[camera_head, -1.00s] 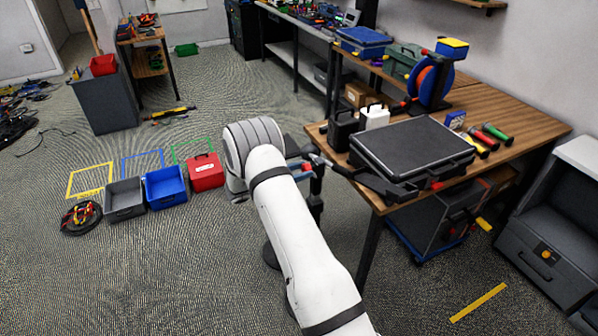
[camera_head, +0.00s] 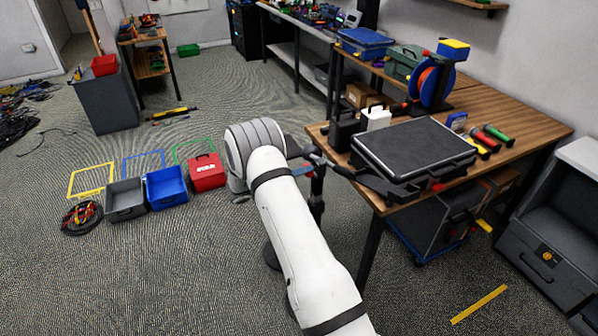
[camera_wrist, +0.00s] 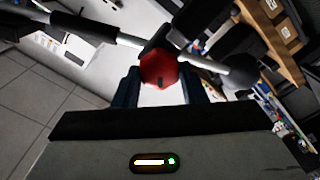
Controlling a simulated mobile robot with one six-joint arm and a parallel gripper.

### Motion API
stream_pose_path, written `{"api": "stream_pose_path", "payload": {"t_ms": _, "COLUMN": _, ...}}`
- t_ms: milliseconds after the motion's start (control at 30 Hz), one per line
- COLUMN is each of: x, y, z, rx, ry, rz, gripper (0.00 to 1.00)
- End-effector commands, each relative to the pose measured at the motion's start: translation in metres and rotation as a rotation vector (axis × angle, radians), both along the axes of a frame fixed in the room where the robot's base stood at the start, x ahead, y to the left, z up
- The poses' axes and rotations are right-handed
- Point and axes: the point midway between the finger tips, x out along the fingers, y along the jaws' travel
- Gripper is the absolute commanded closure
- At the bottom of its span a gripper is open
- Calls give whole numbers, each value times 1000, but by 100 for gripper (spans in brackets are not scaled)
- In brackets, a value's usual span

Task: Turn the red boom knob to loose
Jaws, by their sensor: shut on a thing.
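The red boom knob (camera_wrist: 160,69) is a faceted red piece at the centre of the wrist view. A metal boom rod (camera_wrist: 115,36) with dark sleeves runs behind it. My gripper (camera_wrist: 160,88) has one dark finger on each side of the knob and is shut on it. Whether the knob stands at tight or loose cannot be told. In the head view a small red part, likely the knob (camera_head: 308,168), shows beside my wrist. My arm hides most of the gripper there.
A wooden workbench (camera_head: 520,103) on the right carries a black case (camera_head: 412,147), a cable reel (camera_head: 431,82) and several tools. Grey (camera_head: 126,201), blue (camera_head: 166,187) and red (camera_head: 206,172) bins stand on the floor to the left. Open floor lies at the front left.

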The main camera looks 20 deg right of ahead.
Motion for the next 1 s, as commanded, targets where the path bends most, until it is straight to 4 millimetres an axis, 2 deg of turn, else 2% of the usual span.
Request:
{"api": "stream_pose_path", "payload": {"t_ms": 600, "x": 2, "y": -3, "z": 1, "rx": -19, "ry": 555, "rz": -5, "gripper": 85}}
{"api": "stream_pose_path", "payload": {"t_ms": 1000, "x": 2, "y": -3, "z": 0, "rx": -26, "ry": 762, "rz": -5, "gripper": 85}}
